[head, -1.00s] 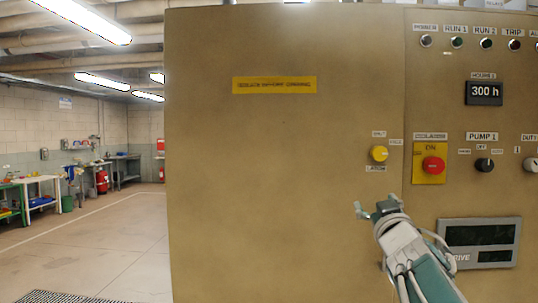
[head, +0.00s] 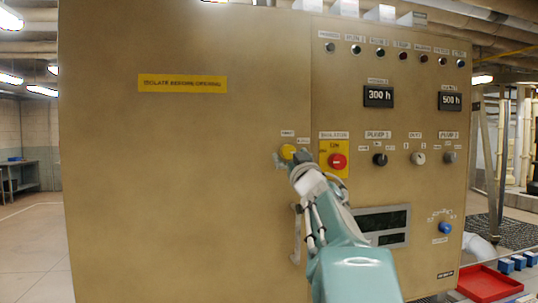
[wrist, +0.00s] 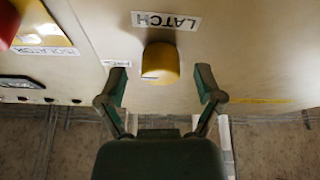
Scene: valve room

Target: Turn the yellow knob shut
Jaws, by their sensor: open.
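The yellow knob (head: 287,151) sits on the tan cabinet's front, left of the red isolator knob. In the wrist view the yellow knob (wrist: 160,62) appears below an upside-down "LATCH" label. My gripper (head: 284,163) is at the yellow knob and partly covers it in the head view. In the wrist view my gripper (wrist: 161,76) is open, with one finger on each side of the knob and a gap on both sides. The fingertips are about level with the knob's near end; whether they overlap it in depth is hard to tell.
The red isolator knob (head: 337,160) on its yellow plate is close to the right of my gripper. A vertical door handle (head: 296,235) is below, left of my arm. Black selector knobs (head: 380,159) and a blue knob (head: 445,228) are farther right.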

